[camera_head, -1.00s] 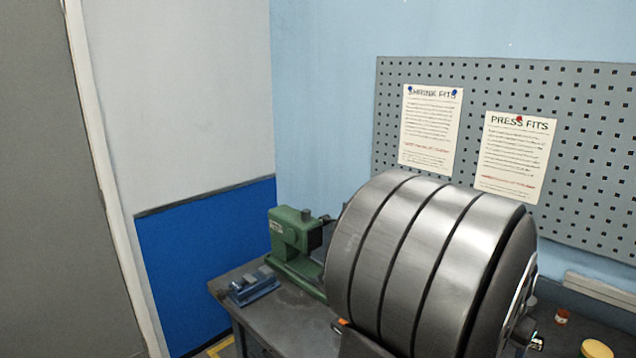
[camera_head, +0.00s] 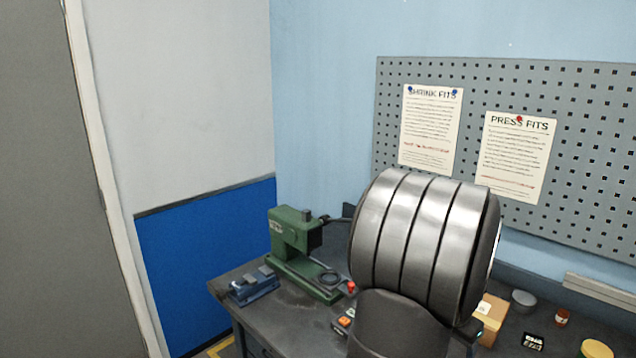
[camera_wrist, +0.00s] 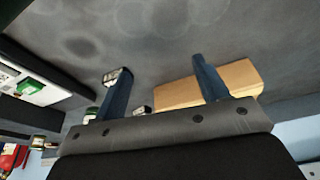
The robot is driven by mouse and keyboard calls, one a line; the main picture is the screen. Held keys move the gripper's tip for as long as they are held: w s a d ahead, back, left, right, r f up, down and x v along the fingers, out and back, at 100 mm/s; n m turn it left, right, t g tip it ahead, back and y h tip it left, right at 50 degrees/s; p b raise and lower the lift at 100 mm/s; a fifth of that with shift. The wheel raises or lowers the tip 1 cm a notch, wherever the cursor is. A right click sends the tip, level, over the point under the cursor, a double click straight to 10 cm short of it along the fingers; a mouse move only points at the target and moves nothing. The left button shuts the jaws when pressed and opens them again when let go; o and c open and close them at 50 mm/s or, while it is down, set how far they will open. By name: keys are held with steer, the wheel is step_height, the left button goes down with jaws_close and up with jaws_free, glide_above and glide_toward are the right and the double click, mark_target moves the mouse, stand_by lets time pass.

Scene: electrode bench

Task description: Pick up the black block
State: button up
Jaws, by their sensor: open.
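A small dark block (camera_head: 532,341) with pale marks on its face lies on the bench at the lower right of the head view. It is the likeliest black block, though it is too small to be sure. My gripper (camera_wrist: 157,68) is open in the wrist view, its two blue fingers apart. A tan box (camera_wrist: 225,84) lies beyond the right finger, partly hidden by it. A small pale-and-dark thing (camera_wrist: 140,110) shows between the fingers near the palm; I cannot tell what it is. In the head view my arm hides the gripper.
A green press (camera_head: 290,240) and a blue vise (camera_head: 254,286) stand on the bench's left. The tan box (camera_head: 491,318), a grey round tin (camera_head: 523,300), a red-brown jar (camera_head: 561,318) and a yellow-lidded pot (camera_head: 596,349) are at right. A pegboard (camera_head: 590,140) backs the bench.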

steer(key=shift+o, duration=0.4)
steer(key=s+d+r+n+y, duration=0.1)
steer(key=s+d+r, duration=0.25)
steer(key=r, duration=0.25)
steer(key=s+d+r+n+y, duration=0.1)
steer(key=s+d+r, duration=0.1)
steer(key=d+r, duration=0.35)
steer(key=shift+g, duration=0.4)
steer(key=f, duration=0.7)
steer(key=w+f, duration=0.1)
steer(key=f, duration=0.2)
steer(key=shift+d+f, duration=0.25)
steer(key=shift+f, duration=0.15)
steer(key=shift+w+d+f, duration=0.15)
steer(key=shift+d+f, duration=0.05)
steer(key=shift+f, duration=0.8)
steer(key=shift+w+d+f, duration=0.1)
steer(key=shift+d+f, duration=0.05)
steer(key=shift+f, duration=0.8)
steer(key=shift+w+d+f, duration=0.15)
steer(key=shift+d+f, duration=0.05)
steer(key=shift+f, duration=0.8)
steer(key=c, duration=1.3)
steer(key=shift+o, duration=0.2)
steer(key=shift+r, duration=0.1)
steer(key=shift+r, duration=0.1)
